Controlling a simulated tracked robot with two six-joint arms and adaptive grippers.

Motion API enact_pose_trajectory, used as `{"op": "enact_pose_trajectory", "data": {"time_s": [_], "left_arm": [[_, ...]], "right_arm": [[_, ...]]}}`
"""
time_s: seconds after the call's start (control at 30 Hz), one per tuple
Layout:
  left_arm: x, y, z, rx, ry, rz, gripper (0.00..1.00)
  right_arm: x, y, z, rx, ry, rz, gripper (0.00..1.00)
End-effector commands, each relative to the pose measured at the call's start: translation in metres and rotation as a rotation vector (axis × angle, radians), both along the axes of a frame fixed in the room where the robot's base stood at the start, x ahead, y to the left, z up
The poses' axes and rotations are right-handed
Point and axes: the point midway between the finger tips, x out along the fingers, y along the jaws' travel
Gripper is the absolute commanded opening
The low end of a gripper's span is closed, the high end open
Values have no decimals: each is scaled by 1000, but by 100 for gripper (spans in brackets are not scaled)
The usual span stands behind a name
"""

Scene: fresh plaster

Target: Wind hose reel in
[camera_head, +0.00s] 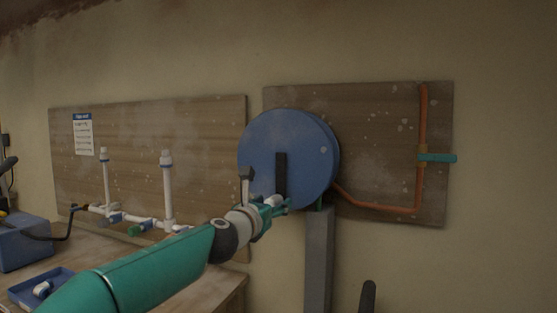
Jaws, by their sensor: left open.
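The hose reel (308,140) is a large blue disc on a grey post (319,255), in front of the right wooden board. A dark upright bar (281,165), likely its crank arm, is on the front of the disc. My left gripper (284,205) is open at the lower front of the reel, by the lower end of this bar. Whether it touches the bar I cannot tell. A small dark-topped piece (246,175) stands up just left of the gripper; its role is unclear. My right gripper is not seen.
An orange pipe (385,207) runs from behind the reel along the right board (385,130) to a teal valve lever (440,158). White pipes (168,190) stand before the left board. A workbench (105,262) carries a blue tray (60,275) and blue box (22,240).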

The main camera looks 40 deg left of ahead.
Motion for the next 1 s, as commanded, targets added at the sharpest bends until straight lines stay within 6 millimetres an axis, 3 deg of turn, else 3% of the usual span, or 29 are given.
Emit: {"op": "enact_pose_trajectory", "data": {"time_s": [1.0], "left_arm": [[-86,-21,-1,-1,1,-1,62]], "right_arm": [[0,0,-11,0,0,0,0]]}}
